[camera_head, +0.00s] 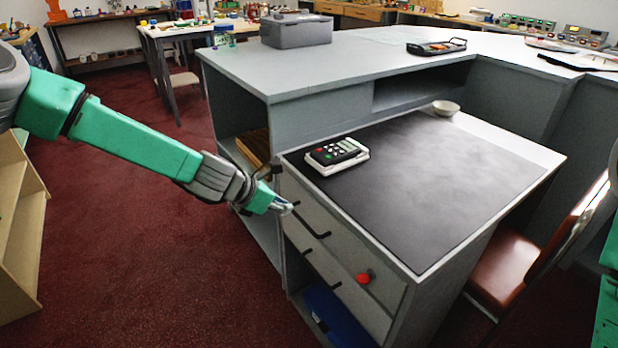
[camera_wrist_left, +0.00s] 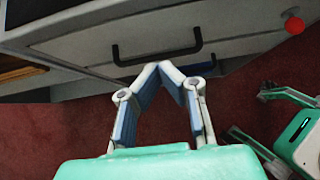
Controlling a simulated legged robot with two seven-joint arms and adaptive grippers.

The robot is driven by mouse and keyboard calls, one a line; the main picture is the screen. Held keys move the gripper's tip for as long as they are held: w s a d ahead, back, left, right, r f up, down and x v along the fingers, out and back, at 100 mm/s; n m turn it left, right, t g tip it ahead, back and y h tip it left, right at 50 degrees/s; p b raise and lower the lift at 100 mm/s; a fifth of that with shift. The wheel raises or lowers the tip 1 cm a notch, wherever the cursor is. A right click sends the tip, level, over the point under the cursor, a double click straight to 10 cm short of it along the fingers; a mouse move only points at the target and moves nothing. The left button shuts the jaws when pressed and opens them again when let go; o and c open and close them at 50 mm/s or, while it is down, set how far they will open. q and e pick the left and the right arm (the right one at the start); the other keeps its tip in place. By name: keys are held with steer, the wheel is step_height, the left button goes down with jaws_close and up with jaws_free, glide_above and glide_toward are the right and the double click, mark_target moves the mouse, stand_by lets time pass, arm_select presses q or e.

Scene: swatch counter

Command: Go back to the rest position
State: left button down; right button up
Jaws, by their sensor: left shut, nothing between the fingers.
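My left gripper (camera_head: 284,207) is in front of the grey drawer unit (camera_head: 350,245), near the upper drawer's black handle (camera_head: 305,215). In the left wrist view its fingertips (camera_wrist_left: 160,66) meet in a point, with nothing between them, just by a black handle (camera_wrist_left: 157,54). I cannot tell whether they touch the handle. The left arm reaches in from the left, stretched out. A green part of my right arm (camera_head: 607,310) shows at the right edge, but the right gripper is out of view.
On the dark-topped desk (camera_head: 440,190) are a keypad device (camera_head: 338,151) and a white bowl (camera_head: 445,107). A red knob (camera_head: 365,277) sticks out of the drawer front. A brown chair (camera_head: 510,265) stands at the right. Red carpet at the left is open floor.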

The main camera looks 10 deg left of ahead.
arm_select(q)
steer(key=s+d+f+m+g+y, duration=0.1)
steer(key=s+f+m+g+y, duration=0.1)
steer(key=s+f+m, duration=0.65)
steer(key=s+d+f+m+g+y, duration=0.15)
steer(key=s+f+m, duration=0.4)
steer(key=s, duration=0.65)
steer(key=s+a+f+m+g+y, duration=0.1)
steer(key=s+a+m, duration=0.3)
steer(key=s+m, duration=0.3)
steer(key=s+a+m+g+y, duration=0.1)
steer(key=s+a+m, duration=0.4)
steer(key=s, duration=0.6)
steer(key=shift+s+a+f+m, duration=0.25)
steer(key=shift+s+f+m, duration=0.1)
steer(key=shift+m, duration=0.85)
arm_select(e)
steer(key=shift+d+f, duration=0.15)
steer(key=shift+d, duration=0.2)
arm_select(q)
steer(key=shift+d+g+y, duration=0.1)
steer(key=shift+g+y, duration=0.15)
steer(key=shift+w, duration=0.15)
arm_select(e)
steer(key=shift+a, duration=0.15)
